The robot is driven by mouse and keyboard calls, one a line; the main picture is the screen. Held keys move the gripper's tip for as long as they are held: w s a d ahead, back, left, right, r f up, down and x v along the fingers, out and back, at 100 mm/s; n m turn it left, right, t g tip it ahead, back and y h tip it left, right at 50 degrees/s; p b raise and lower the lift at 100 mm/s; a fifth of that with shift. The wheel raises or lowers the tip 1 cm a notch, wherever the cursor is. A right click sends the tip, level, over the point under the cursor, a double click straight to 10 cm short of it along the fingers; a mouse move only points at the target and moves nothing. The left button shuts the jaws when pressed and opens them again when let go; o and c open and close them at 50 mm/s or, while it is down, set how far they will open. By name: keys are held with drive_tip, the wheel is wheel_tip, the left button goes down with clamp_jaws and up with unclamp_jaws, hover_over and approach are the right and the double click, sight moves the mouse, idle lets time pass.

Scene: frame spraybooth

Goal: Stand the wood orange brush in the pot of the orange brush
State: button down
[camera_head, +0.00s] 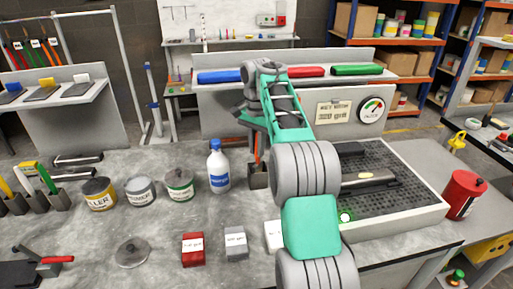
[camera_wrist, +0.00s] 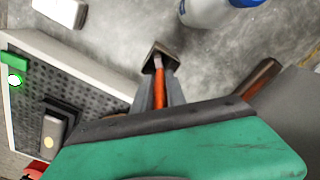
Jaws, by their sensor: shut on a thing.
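My gripper (camera_wrist: 159,92) is shut on a slim orange brush (camera_wrist: 158,83), which shows between the two grey fingers in the wrist view. The brush points down at a small dark square pot (camera_wrist: 152,60). Its lower end overlaps the pot's mouth in this view; how deep it sits, or whether it is inside, I cannot tell. The fingertips are mostly hidden there.
A white bottle with a blue cap (camera_head: 218,167) stands close left of the pot. Several paint tins (camera_head: 180,185) stand further left. A perforated grate (camera_head: 400,170) is on the right. A red can (camera_head: 463,194) stands beyond it. White, grey and red blocks (camera_head: 193,250) lie in front.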

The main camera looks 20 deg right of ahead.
drive_tip(key=shift+f+b, duration=0.55)
drive_tip(key=shift+f, duration=0.05)
drive_tip(key=c, duration=1.3)
unclamp_jaws()
drive_tip(key=shift+r, duration=0.15)
wheel_tip(320, 180, up, 8)
drive_tip(key=p, duration=0.7)
drive_tip(key=shift+f, duration=0.2)
